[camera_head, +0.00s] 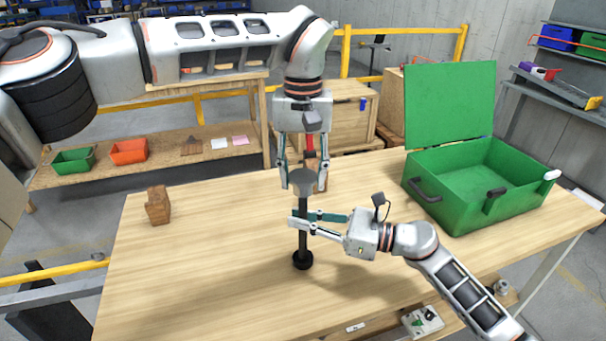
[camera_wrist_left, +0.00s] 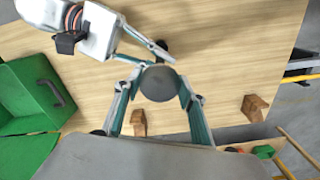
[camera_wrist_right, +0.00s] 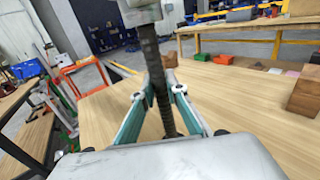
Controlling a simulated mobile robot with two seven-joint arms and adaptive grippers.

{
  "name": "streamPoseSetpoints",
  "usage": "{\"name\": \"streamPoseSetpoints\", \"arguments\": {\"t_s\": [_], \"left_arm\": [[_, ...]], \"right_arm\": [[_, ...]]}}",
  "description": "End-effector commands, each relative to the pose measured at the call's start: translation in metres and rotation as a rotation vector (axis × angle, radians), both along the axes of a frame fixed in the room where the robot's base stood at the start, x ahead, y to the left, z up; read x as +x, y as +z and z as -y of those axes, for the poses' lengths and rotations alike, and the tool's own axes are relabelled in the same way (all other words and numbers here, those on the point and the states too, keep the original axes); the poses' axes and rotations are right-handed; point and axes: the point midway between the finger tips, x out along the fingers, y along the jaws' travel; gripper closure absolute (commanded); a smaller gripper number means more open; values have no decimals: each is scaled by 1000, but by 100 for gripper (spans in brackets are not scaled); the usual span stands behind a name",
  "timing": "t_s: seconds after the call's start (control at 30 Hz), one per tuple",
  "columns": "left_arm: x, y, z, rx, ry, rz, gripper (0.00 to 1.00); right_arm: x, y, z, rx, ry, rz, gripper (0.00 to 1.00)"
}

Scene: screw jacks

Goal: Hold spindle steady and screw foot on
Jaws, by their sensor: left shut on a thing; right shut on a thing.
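The dark threaded spindle (camera_head: 303,240) stands upright on the table, with a round black end (camera_head: 302,261) at the bottom. It also shows in the right wrist view (camera_wrist_right: 151,62). My right gripper (camera_head: 302,220) is shut on the spindle's upper part from the right. The grey round foot (camera_head: 304,182) is at the spindle's top, and its flat disc faces the left wrist view (camera_wrist_left: 158,83). My left gripper (camera_head: 303,187), pointing down, is shut on the foot. Foot and spindle look in line and touching; the thread inside the foot is hidden.
An open green case (camera_head: 480,215) stands at the right of the table. A wooden block (camera_head: 158,206) is at the left, another (camera_head: 321,172) behind my left gripper. A small device (camera_head: 422,321) lies at the front right. The table's left front is clear.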

Motion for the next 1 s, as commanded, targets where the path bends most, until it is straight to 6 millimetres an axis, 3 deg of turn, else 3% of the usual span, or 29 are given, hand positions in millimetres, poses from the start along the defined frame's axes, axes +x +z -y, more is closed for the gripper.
{"name": "streamPoseSetpoints", "arguments": {"t_s": [0.33, 0.37, 0.4, 0.77, 1.0], "left_arm": [[0, 2, 0, -1, -26, 2, 90], [0, 2, 0, -1, -26, 2, 52], [0, 2, 0, -1, -26, 2, 43], [0, 2, 0, -1, -25, 1, 43], [1, 24, 1, -1, -24, 4, 43]], "right_arm": [[1, -1, 1, -2, -3, -1, 100], [1, -1, 1, -2, -3, -1, 100], [1, -1, 1, -2, -3, -1, 100], [1, -1, 1, -2, -3, -1, 100], [1, -1, 1, -2, -2, 0, 100]]}}
